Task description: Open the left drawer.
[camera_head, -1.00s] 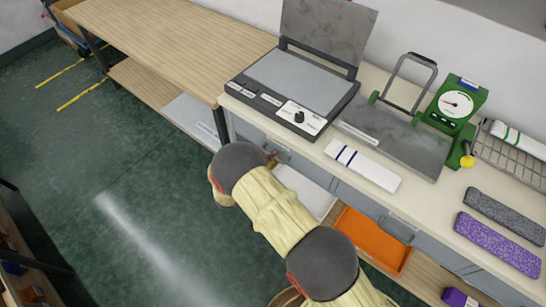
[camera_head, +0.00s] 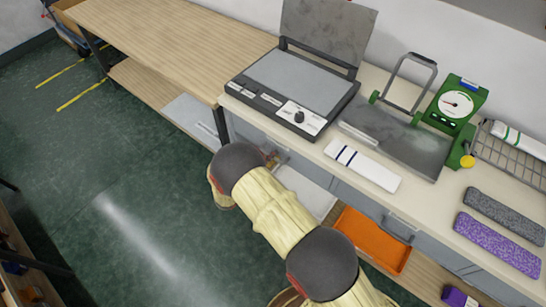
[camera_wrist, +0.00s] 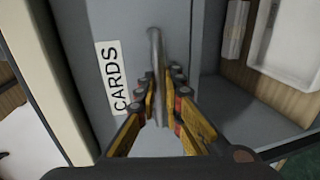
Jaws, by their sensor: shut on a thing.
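The left drawer has a grey front (camera_wrist: 118,40) with a white "CARDS" label (camera_wrist: 112,78) in the wrist view. Its bar handle (camera_wrist: 156,50) runs up the middle of that view. My gripper (camera_wrist: 160,85) is shut on the handle, with a finger on each side of it. In the head view the drawer front (camera_head: 243,128) lies under the worktop, below the flat press. My gripper (camera_head: 271,161) is there at the handle, partly hidden by my arm. The drawer front looks about flush with the bench; any small gap is hard to tell.
The worktop (camera_head: 310,150) carries a flat press (camera_head: 300,80), a striped white block (camera_head: 362,166) and a green dial scale (camera_head: 455,105). A second drawer (camera_head: 400,225) is to the right. A white tray (camera_head: 305,190) and an orange tray (camera_head: 375,240) sit below. The floor at left is clear.

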